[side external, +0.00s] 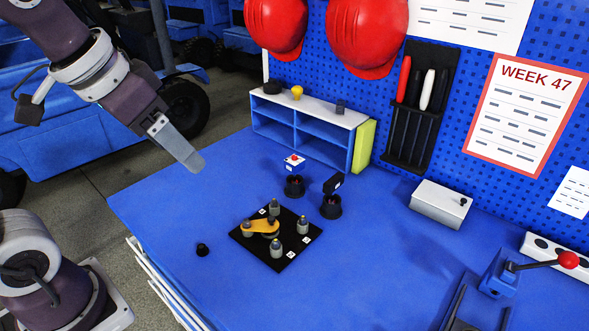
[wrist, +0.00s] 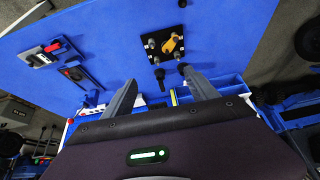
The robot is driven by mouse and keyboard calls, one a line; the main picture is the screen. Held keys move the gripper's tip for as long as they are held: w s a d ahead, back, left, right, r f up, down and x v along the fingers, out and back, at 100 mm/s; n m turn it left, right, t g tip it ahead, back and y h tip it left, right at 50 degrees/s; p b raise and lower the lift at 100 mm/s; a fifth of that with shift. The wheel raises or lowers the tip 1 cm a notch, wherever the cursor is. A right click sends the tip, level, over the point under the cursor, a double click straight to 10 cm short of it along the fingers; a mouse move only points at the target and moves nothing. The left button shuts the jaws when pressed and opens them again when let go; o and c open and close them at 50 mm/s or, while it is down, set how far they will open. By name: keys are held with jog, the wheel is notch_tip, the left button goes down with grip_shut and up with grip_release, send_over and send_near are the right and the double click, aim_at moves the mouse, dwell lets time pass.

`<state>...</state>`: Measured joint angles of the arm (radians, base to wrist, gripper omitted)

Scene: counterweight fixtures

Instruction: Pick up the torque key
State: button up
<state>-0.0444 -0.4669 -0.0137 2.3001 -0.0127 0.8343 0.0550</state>
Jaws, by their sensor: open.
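My gripper (side external: 190,160) hangs at the upper left in the side view, high above the table and well apart from the objects. In the wrist view its two fingers (wrist: 160,88) stand wide apart with nothing held. No item is labelled torque key. A black block-topped piece (side external: 334,184) stands in a dark round holder (side external: 331,208), with a second holder (side external: 294,187) to its left. An orange lever-like piece (side external: 262,227) lies among grey posts on a black square plate (side external: 289,262). The orange piece also shows in the wrist view (wrist: 173,43). I cannot tell which is the key.
A white-topped shelf (side external: 310,108) stands behind, and a grey box (side external: 440,204) is to the right. A red-knobbed lever (side external: 568,260) is at the far right.

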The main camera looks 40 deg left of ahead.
jog(key=w+a+f, duration=0.2)
jog(key=w, duration=1.3)
send_near(293, 161)
jog(key=shift+g, duration=0.4)
jog(key=x, duration=0.5)
jog(key=shift+w+a+r, duration=0.1)
jog(key=shift+w, duration=0.35)
jog(key=x, duration=0.7)
jog(key=shift+s, duration=0.1)
grip_shut()
